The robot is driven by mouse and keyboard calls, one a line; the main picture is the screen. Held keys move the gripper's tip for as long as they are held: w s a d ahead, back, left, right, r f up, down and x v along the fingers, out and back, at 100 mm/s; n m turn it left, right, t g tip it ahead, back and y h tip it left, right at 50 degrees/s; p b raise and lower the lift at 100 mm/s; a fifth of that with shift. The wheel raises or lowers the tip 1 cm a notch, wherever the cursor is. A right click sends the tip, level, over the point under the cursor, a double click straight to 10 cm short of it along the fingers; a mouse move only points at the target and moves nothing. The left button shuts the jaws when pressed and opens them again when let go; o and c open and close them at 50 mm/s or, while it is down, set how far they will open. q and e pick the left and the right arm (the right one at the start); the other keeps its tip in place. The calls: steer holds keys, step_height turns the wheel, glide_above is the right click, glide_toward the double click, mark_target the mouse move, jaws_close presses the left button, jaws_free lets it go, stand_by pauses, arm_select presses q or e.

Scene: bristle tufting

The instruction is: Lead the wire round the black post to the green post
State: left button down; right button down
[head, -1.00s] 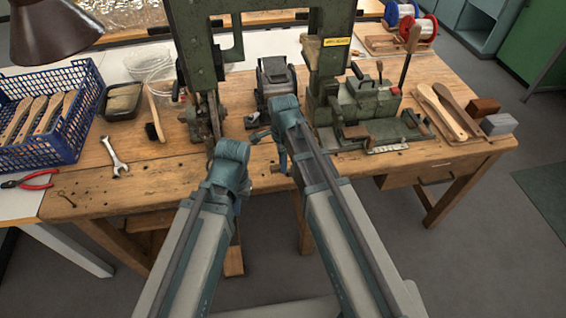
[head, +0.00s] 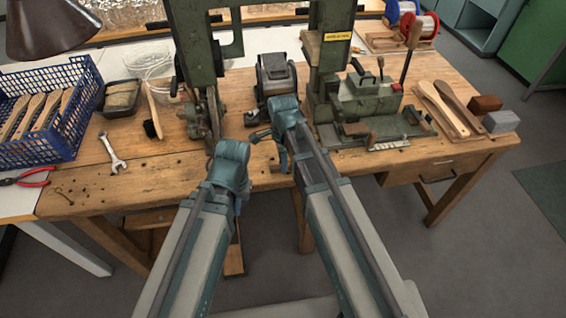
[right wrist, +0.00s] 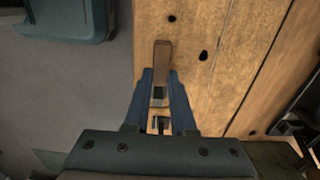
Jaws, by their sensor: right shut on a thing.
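My right gripper (right wrist: 160,95) is shut on a small brown wooden piece (right wrist: 162,62) with a grey metal part, near the bench's front edge. In the head view my right arm's wrist (head: 284,112) hides most of that gripper. My left gripper (head: 211,168) hangs low in front of the green machine; its fingers are too hidden to show whether they are open. I cannot make out the wire, and no black post or green post can be told apart among the machine parts.
A green machine (head: 190,45) and a green fixture (head: 362,105) stand on the wooden bench (head: 100,185). A blue crate (head: 60,150), a wrench (head: 112,152) and red pliers (head: 28,178) lie at left. Wire spools (head: 418,28) and brush handles (head: 442,108) are at right.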

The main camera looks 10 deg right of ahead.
steer(key=shift+f+b, duration=0.4)
steer(key=shift+f, duration=0.05)
steer(key=c, duration=0.7)
jaws_free()
steer(key=shift+o, duration=0.3)
steer(key=o, duration=0.4)
steer(key=shift+c, duration=0.2)
steer(key=shift+r, duration=0.1)
steer(key=shift+r+p, duration=3.6)
steer(key=shift+p, duration=0.05)
steer(key=shift+f, duration=0.1)
